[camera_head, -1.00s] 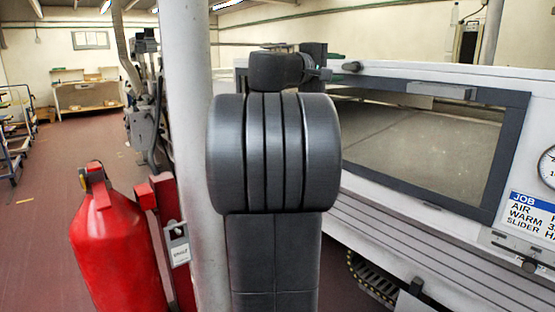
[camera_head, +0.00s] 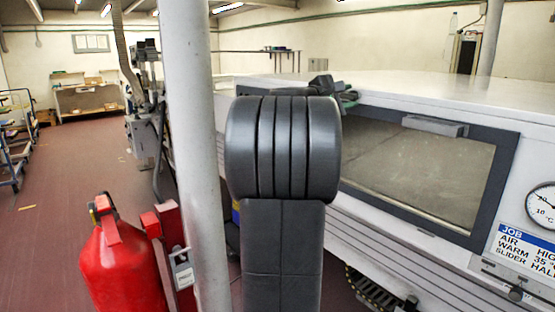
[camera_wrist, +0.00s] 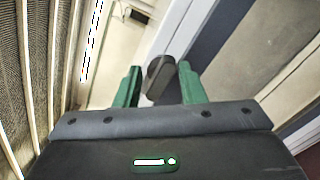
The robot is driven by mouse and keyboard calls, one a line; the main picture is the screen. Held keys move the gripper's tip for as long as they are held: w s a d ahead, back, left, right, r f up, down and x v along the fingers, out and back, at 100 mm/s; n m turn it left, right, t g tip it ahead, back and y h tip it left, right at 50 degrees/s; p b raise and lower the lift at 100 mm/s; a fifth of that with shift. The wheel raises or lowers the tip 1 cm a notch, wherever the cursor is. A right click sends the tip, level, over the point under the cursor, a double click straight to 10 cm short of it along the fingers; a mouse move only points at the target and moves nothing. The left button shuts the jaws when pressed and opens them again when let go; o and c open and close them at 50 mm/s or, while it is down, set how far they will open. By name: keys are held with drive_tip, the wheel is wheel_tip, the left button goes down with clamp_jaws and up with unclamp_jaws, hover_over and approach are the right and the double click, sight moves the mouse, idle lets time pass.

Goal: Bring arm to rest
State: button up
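My arm's large dark joint fills the middle of the head view and hides part of the machine behind it. My gripper (camera_head: 348,97) shows just past it, at the upper left corner of the machine's window, small and partly hidden. In the wrist view my gripper (camera_wrist: 158,67) has its two green fingers well apart. A dark rounded knob-like piece (camera_wrist: 160,78) shows between the fingers in the picture. I cannot tell whether it touches them, and nothing is visibly clamped.
The white machine (camera_head: 420,90) with a dark-framed window (camera_head: 425,170), dial (camera_head: 544,206) and job sign (camera_head: 525,245) stands right. A pale pillar (camera_head: 195,130) and red fire extinguisher (camera_head: 122,265) stand close left. A blue trolley (camera_head: 14,150) is far left; floor between is open.

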drive_tip(key=n+p, duration=0.1)
drive_tip(key=p, duration=0.1)
drive_tip(key=n+p, duration=0.2)
drive_tip(key=p, duration=0.1)
drive_tip(key=shift+r+n, duration=0.25)
drive_tip(key=shift+n, duration=0.05)
drive_tip(key=shift+n+p, duration=0.3)
drive_tip(key=shift+p, duration=0.05)
drive_tip(key=shift+f, duration=0.2)
